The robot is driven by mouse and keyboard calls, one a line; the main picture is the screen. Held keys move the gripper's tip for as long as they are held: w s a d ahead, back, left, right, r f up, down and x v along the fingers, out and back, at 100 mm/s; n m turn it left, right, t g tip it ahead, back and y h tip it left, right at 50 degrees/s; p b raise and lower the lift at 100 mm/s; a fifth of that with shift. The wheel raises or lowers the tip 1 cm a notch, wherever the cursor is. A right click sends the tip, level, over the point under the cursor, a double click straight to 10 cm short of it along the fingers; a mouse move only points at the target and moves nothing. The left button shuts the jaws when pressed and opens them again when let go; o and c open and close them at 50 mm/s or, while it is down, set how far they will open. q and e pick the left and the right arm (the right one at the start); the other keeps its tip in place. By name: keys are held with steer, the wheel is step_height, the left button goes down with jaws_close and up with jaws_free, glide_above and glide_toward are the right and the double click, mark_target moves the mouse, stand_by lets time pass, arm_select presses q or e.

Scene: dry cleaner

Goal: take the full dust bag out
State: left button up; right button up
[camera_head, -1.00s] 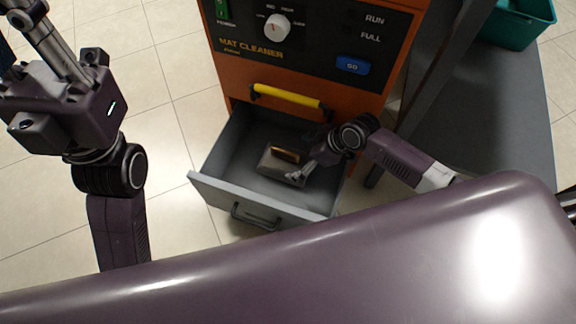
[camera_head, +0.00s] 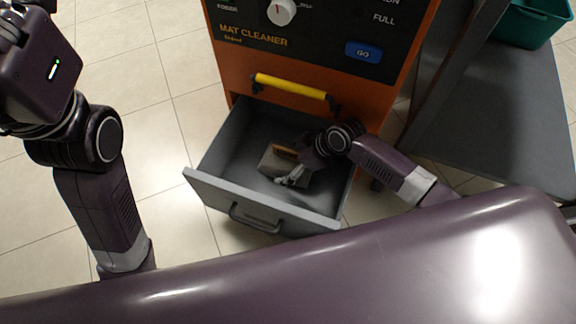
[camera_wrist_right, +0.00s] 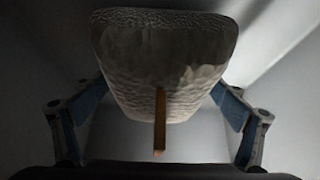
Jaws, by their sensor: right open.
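The dust bag (camera_head: 289,165) is a small grey-beige block with a brown strip on it, lying inside the open grey drawer (camera_head: 232,147) of the orange mat cleaner. My right gripper (camera_head: 288,180) is down in the drawer at the bag, its arm reaching in from the right. In the right wrist view the bag (camera_wrist_right: 162,65) looks pale and wrinkled, with the brown strip edge-on below it. The open fingers (camera_wrist_right: 160,118) stand one on each side of it. My left arm is at the left, outside the drawer; its gripper is out of view.
A yellow handle (camera_head: 290,86) crosses the machine's front just above the drawer. The drawer's front panel (camera_head: 258,207) has a dark handle. A grey platform (camera_head: 500,125) with a green bin (camera_head: 532,22) stands at the right. The tiled floor at the left is clear.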

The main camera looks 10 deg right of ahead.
steer(key=shift+f, duration=0.1)
steer(key=shift+c, duration=0.7)
steer(key=c, duration=1.2)
